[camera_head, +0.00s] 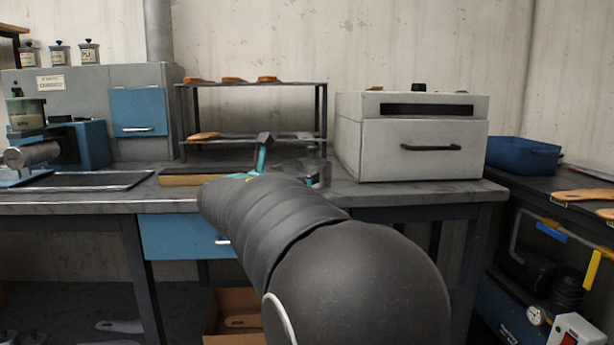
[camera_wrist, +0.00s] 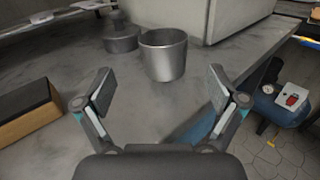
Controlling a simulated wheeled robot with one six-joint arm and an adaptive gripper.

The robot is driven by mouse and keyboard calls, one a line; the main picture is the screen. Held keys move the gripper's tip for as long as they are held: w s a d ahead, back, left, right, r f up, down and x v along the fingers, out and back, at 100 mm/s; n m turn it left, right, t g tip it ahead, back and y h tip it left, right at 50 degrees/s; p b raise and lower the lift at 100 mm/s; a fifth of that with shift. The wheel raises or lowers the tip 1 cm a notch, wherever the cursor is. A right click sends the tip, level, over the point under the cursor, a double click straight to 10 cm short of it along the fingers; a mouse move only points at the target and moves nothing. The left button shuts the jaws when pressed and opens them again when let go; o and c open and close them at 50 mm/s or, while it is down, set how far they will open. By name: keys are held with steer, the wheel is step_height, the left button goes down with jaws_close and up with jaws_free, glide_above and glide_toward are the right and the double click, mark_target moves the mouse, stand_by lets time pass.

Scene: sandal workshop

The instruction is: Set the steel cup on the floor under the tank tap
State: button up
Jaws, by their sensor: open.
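The steel cup (camera_wrist: 163,58) stands upright on the grey workbench (camera_wrist: 150,115), with its open rim up. It looks empty. My gripper (camera_wrist: 160,88) is open and empty, its two fingers spread wide on the near side of the cup, with bench surface between. In the head view my gripper (camera_head: 290,162) is over the bench beyond my arm, and the cup cannot be made out clearly there. A blue tank (camera_head: 503,312) sits low at the right under the side bench; it also shows in the wrist view (camera_wrist: 277,108).
A white oven-like box (camera_head: 420,150) is behind and right. A wood-edged block (camera_wrist: 28,112) lies left. A shelf rack (camera_head: 252,83) holds sandal soles. Tiled floor (camera_wrist: 285,150) shows beyond the bench's right edge.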

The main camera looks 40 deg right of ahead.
mark_target(310, 169)
steer(key=x, duration=0.6)
steer(key=shift+d, duration=0.15)
steer(key=p+x, duration=0.1)
steer(key=x, duration=0.4)
steer(key=shift+s+d, duration=0.15)
steer(key=shift+s, duration=0.05)
steer(key=c, duration=1.2)
